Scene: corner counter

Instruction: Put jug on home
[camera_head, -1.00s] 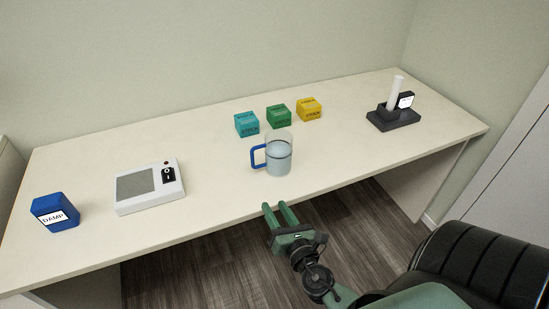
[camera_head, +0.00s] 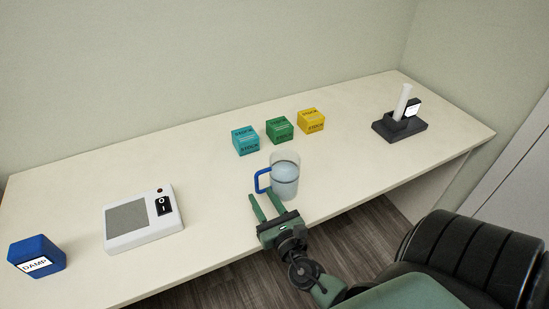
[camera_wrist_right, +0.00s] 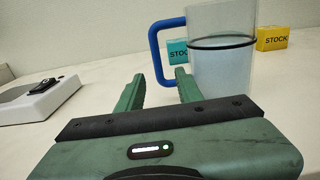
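The jug (camera_head: 286,178) is a clear upright cup with a dark band, bluish contents and a blue handle on its left side. It stands near the counter's front edge; the right wrist view shows the jug (camera_wrist_right: 222,65) and its handle up close. My right gripper (camera_head: 261,196) is open and empty, its green fingers pointing at the handle from the front. In the right wrist view the handle appears just beyond the fingertips (camera_wrist_right: 160,80); I cannot tell whether they touch. Nothing in view is labelled home. My left gripper is not in view.
A white device with a grey plate (camera_head: 128,217) and a switch lies left, beside a blue DAMP block (camera_head: 37,256). Teal (camera_head: 245,140), green (camera_head: 279,130) and yellow (camera_head: 310,121) STOCK blocks stand behind the jug. A black holder with a white cylinder (camera_head: 400,125) stands right.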

